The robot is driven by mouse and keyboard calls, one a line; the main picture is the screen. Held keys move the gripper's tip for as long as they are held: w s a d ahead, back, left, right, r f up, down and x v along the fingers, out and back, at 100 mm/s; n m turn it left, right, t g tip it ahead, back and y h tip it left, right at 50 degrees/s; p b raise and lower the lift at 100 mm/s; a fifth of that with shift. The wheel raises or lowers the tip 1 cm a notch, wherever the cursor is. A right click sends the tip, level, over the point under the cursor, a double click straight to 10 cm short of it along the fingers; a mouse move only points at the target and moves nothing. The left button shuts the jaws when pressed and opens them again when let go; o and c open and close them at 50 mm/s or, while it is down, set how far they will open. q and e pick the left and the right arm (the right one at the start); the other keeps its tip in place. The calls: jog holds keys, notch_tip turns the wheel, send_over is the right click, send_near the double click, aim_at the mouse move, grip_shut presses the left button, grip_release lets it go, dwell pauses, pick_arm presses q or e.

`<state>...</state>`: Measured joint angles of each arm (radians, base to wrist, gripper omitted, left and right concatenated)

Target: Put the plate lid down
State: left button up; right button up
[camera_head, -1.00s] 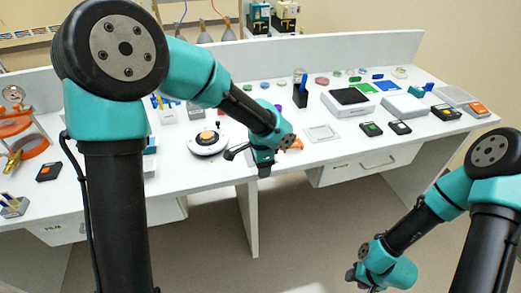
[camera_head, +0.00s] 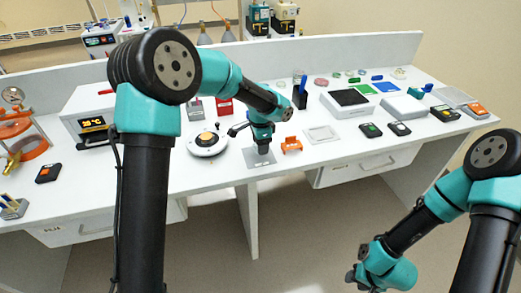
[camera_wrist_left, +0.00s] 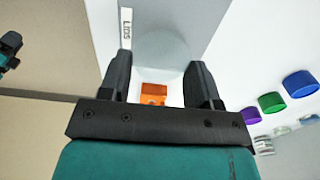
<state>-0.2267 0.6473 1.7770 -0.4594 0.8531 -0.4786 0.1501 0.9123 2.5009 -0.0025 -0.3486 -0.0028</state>
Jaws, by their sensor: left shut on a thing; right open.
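My left gripper (camera_head: 263,150) is low over a grey pad (camera_head: 254,161) at the bench's front edge. In the left wrist view the two fingers (camera_wrist_left: 159,80) are apart, with a round, clear plate lid (camera_wrist_left: 165,47) at their tips. The lid overlaps the grey pad (camera_wrist_left: 200,12), which has a white "LIDS" label (camera_wrist_left: 127,28). I cannot tell whether the lid touches the pad. In the head view the lid cannot be made out. My right gripper (camera_head: 362,280) is open, empty and low in front of the bench at the right.
An orange stand (camera_head: 291,146) is close to the right of the pad. A round white device (camera_head: 207,142) stands to its left. A clear-framed tray (camera_head: 321,134) lies further right. Coloured caps (camera_wrist_left: 271,102) show at the right of the wrist view.

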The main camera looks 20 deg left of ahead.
pick_arm(q)
jog(key=shift+w+a+f, duration=0.15)
jog(key=shift+w, duration=0.25)
jog(key=shift+f, duration=1.7)
jog(key=shift+f, duration=0.15)
jog(key=o, duration=0.9)
notch_tip(320, 180, up, 12)
jog(key=shift+s+r, duration=0.1)
jog(key=shift+r, duration=0.1)
